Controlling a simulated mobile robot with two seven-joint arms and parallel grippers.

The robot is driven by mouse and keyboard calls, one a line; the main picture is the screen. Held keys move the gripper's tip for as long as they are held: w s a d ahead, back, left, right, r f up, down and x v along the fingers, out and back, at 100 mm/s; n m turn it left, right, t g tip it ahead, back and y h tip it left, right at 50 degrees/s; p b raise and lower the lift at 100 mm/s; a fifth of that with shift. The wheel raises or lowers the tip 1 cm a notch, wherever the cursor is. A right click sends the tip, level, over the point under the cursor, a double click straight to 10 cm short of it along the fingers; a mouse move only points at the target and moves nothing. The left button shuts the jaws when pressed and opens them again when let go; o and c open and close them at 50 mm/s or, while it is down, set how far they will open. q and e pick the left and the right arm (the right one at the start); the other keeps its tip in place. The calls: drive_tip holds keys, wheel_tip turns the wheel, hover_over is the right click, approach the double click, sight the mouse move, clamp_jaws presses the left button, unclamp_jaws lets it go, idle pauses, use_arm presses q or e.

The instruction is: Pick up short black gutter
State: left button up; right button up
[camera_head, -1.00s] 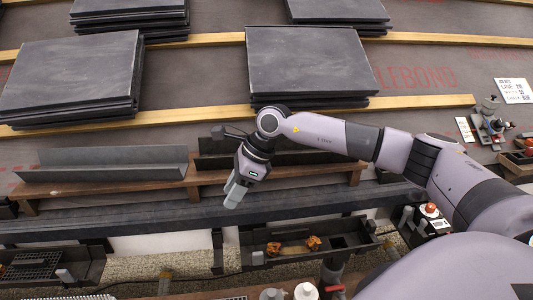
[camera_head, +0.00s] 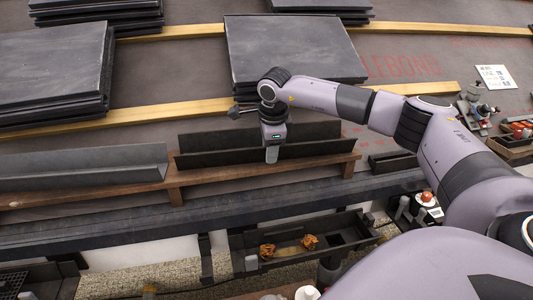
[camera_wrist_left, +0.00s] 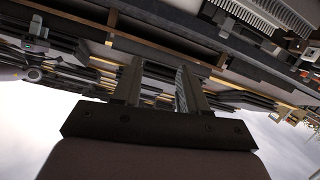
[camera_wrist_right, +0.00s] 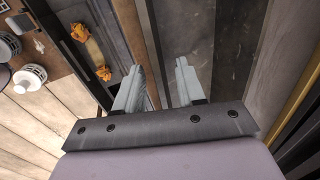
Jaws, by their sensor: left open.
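A dark black gutter (camera_head: 218,150) lies on a brown wooden bench, in the middle of the head view. A longer-looking, greyer gutter (camera_head: 82,168) lies to its left, cut off by the picture edge. My right gripper (camera_head: 271,155) points down over the dark gutter, hiding part of it; contact cannot be told. In the right wrist view its fingers (camera_wrist_right: 160,66) are apart and empty, with the gutter (camera_wrist_right: 222,50) beyond them. My left gripper is outside the head view; in the left wrist view its fingers (camera_wrist_left: 159,68) are apart with nothing between.
The brown bench (camera_head: 190,180) runs under the gutters. Stacks of slate tiles (camera_head: 290,50) lie on the roof behind, between yellow battens (camera_head: 190,107). A black trough (camera_head: 340,240) with orange pieces hangs in front. A small dark tray-like piece (camera_head: 395,161) is at the right.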

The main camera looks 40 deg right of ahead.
drive_tip(key=shift+w+f, duration=0.1)
drive_tip(key=shift+f, duration=0.05)
clamp_jaws()
